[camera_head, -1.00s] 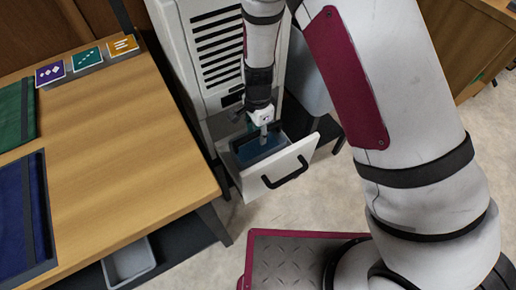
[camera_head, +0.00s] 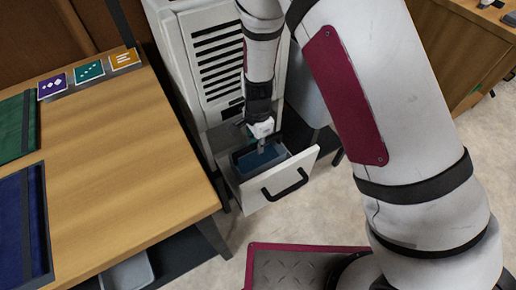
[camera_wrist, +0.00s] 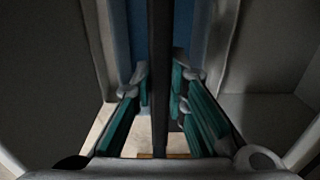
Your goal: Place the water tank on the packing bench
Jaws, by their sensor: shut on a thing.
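The water tank (camera_head: 261,159) is a blue-grey open-topped box sitting in the pulled-out white drawer (camera_head: 290,175) of a tall white slatted machine (camera_head: 215,62). My gripper (camera_head: 262,144) points down into the drawer from above, at the tank. In the wrist view my gripper's teal-padded fingers (camera_wrist: 160,88) are closed about a dark upright bar (camera_wrist: 159,40), which looks like the tank's handle. Blue shows behind the bar. The tank's lower part is hidden by the drawer front. A wooden bench (camera_head: 130,150) stands at left; I cannot tell whether it is the packing bench.
The left bench carries a green mat (camera_head: 15,125), a blue mat (camera_head: 22,230) and a strip of coloured cards (camera_head: 90,71). A grey bin (camera_head: 128,272) is below it. Another wooden bench (camera_head: 455,45) is at top right. Pale floor lies open between.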

